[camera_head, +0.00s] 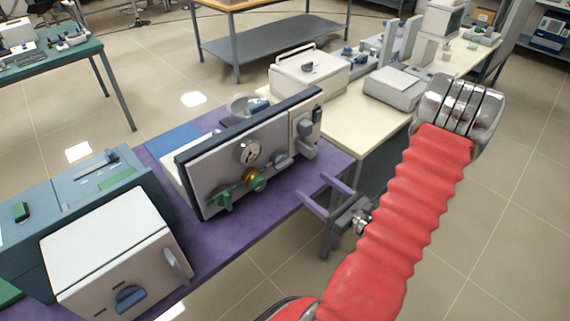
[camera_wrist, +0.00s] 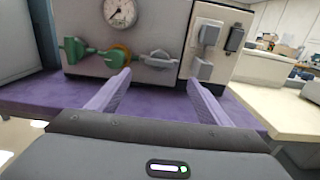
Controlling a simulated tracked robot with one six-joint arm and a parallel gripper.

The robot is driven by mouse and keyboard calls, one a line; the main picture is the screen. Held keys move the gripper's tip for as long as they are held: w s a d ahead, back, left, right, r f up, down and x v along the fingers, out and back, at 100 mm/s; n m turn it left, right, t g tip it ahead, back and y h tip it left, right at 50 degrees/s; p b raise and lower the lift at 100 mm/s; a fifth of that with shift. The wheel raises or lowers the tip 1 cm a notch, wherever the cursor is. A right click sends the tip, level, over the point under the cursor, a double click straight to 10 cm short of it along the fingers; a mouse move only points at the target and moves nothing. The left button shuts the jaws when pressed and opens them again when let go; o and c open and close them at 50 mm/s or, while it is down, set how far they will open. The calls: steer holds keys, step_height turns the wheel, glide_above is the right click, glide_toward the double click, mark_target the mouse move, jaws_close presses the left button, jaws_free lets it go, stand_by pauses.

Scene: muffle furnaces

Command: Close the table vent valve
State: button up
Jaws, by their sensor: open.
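A grey valve panel (camera_head: 223,163) stands on the purple table (camera_head: 238,232), with a round dial gauge (camera_head: 249,151) on its face. Below the gauge are a green valve (camera_head: 221,199), a green and brass valve (camera_head: 254,179) and a grey valve handle (camera_head: 280,161). I cannot tell by label which is the vent valve. In the wrist view the green valve (camera_wrist: 75,50) is at left and the grey handle (camera_wrist: 158,60) is in the middle, between the finger lines. My gripper (camera_head: 325,193) is open and empty, in front of the panel's right part, apart from it.
A white-fronted furnace (camera_head: 105,260) stands on the table at left. A grey box with sockets (camera_head: 305,125) sits at the panel's right end. A cream table (camera_head: 355,128) with instruments adjoins behind. The tiled floor in front is clear.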

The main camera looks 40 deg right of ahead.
mark_target(287, 165)
steer(key=shift+w, duration=0.15)
steer(key=shift+w+a, duration=0.15)
steer(key=shift+w, duration=3.25)
steer(key=shift+w+a, duration=0.1)
steer(key=shift+w, duration=3.3)
steer(key=shift+c, duration=0.4)
steer(key=c, duration=0.9)
steer(key=shift+d, duration=0.2)
steer(key=shift+c, duration=0.3)
steer(key=shift+a, duration=0.1)
